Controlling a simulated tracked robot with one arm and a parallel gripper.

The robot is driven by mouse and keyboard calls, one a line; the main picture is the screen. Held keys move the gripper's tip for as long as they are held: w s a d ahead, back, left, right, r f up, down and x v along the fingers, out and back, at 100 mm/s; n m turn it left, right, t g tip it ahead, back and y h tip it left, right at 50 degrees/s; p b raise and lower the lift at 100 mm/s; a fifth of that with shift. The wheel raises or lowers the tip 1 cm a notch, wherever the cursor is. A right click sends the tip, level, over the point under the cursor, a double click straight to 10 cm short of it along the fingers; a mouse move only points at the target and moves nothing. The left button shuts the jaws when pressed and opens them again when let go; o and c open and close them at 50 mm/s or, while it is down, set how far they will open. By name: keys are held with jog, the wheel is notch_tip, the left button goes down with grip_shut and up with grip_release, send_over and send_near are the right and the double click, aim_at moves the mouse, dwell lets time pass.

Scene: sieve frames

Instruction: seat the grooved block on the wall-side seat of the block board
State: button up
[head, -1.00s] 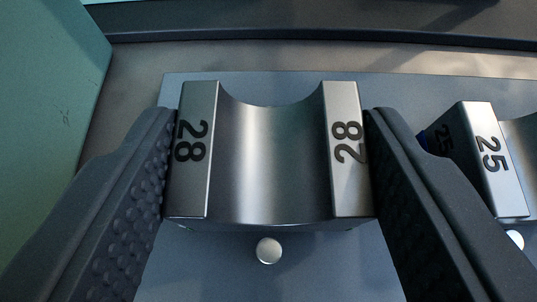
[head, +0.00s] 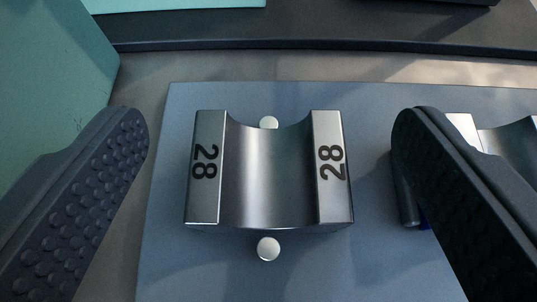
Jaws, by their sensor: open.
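The grooved block (head: 268,175) is a grey metal block with a curved trough and the number 28 on both raised ends. It sits on the blue-grey block board (head: 165,200), between a silver pin behind it (head: 268,122) and a silver pin in front (head: 268,249). Its underside is hidden, so I cannot tell how it meets the board. My gripper (head: 265,135) is open around the block, with one dark studded finger on each side and a clear gap to both.
A second grooved block (head: 462,128) stands at the right, partly hidden behind my right finger. A teal wall or box (head: 50,80) rises at the left. A dark ledge (head: 300,45) runs behind the board.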

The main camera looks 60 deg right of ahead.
notch_tip(320, 180, up, 2)
jog(key=shift+r+p, duration=0.15)
jog(key=shift+p, duration=0.2)
jog(key=shift+s+d, duration=0.2)
jog(key=shift+s, duration=1.15)
jog(key=s+d+r+p, duration=0.1)
jog(key=s+d+p, duration=0.1)
jog(key=s, duration=1.1)
jog(key=shift+d, duration=0.55)
jog(key=shift+w, duration=0.1)
notch_tip(320, 180, up, 19)
jog(key=w+d+n+t+y+p, duration=0.3)
jog(key=n+y+p, duration=0.1)
jog(key=n+y, duration=0.2)
jog(key=s+d+r+n+t+y, duration=0.1)
jog(key=d+r+t, duration=0.1)
jog(key=r, duration=0.5)
jog(key=s+d+r+n+t+y+p, duration=0.1)
jog(key=s+d+r+n, duration=0.1)
jog(key=r, duration=0.5)
jog(key=s+d+r+n+t+y+p, duration=0.1)
jog(key=d+r+n+t+y, duration=0.1)
jog(key=d+r, duration=0.2)
notch_tip(320, 180, up, 3)
jog(key=shift+s+r+t, duration=0.1)
jog(key=shift+s+t, duration=0.2)
jog(key=shift+s, duration=0.1)
